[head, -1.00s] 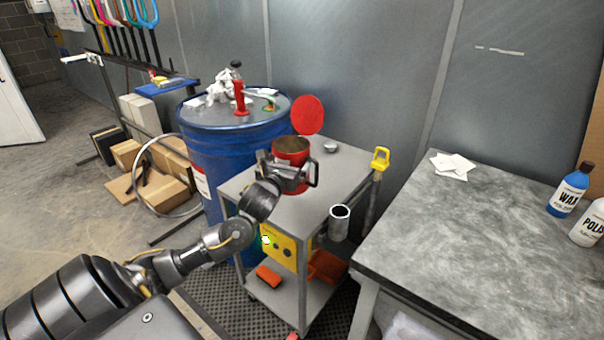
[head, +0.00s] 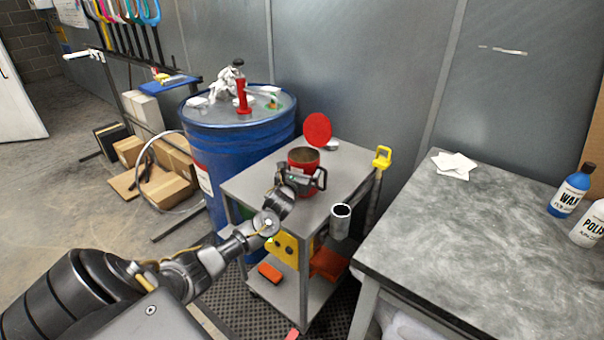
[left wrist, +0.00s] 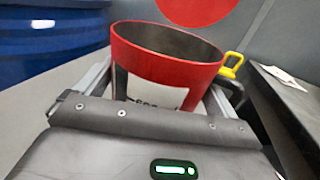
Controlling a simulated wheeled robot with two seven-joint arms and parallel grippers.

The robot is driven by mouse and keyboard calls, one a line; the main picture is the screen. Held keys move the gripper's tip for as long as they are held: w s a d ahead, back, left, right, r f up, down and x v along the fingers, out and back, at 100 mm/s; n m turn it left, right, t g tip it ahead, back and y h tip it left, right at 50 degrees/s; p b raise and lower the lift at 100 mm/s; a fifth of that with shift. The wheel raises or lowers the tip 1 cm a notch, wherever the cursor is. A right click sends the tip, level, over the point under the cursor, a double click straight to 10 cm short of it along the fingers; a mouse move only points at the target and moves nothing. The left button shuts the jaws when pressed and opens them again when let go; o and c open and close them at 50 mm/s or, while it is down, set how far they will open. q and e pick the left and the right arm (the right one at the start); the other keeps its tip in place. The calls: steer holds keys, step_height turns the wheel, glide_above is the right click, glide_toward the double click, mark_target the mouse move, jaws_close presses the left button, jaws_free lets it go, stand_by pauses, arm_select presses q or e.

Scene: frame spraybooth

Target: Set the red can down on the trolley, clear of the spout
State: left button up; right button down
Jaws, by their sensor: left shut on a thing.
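The left wrist view shows the can (left wrist: 165,66) between the fingers, looking upright, with a pale label. The can is over the top of the grey trolley (head: 345,168). Its base is hidden by the gripper, so I cannot tell whether it touches the trolley. A red pump-like fitting (head: 242,98), perhaps the spout, stands on the blue drum, left of the can. My right gripper is not in view.
The blue drum (head: 225,150) stands left of the trolley, with crumpled white rags on top. A small grey dish lies behind the can. A grey table (head: 470,240) stands further right.

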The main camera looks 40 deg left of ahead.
arm_select(q)
steer(key=shift+f, duration=0.65)
steer(key=shift+f, duration=0.1)
steer(key=o, duration=1.7)
steer(key=shift+f, duration=0.15)
steer(key=v, duration=1.2)
steer(key=shift+b, duration=0.3)
